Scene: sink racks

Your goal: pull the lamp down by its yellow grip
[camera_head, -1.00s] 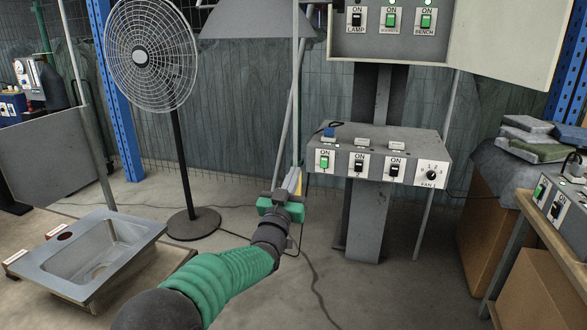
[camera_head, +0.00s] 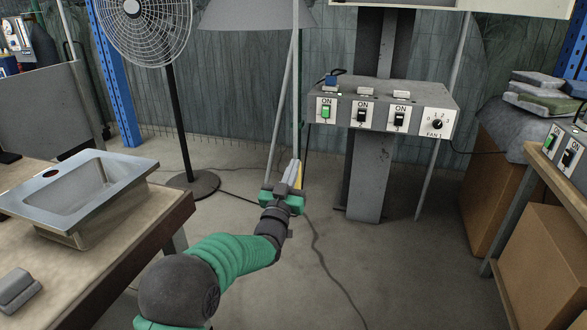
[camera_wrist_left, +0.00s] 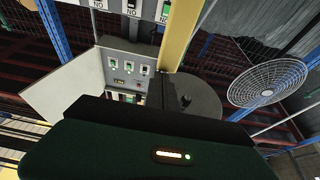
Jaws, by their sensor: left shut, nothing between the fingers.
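The lamp shade (camera_head: 257,14) is a grey cone cut off by the top edge of the head view. The yellow grip (camera_head: 299,173) shows as a narrow strip right beside the fingertips of my left gripper (camera_head: 292,172). It is a wide yellow bar in the left wrist view (camera_wrist_left: 179,38). The left gripper is shut with nothing between its fingers. I cannot tell whether it touches the grip. The fingertips are mostly hidden in the wrist view. My right gripper is not in view.
A switch box (camera_head: 385,108) on a grey post stands behind the gripper. A fan (camera_head: 172,90) stands at left. A steel sink (camera_head: 90,195) rests on a table (camera_head: 150,225) at front left. Cardboard boxes (camera_head: 540,255) are at right. A cable crosses the open floor.

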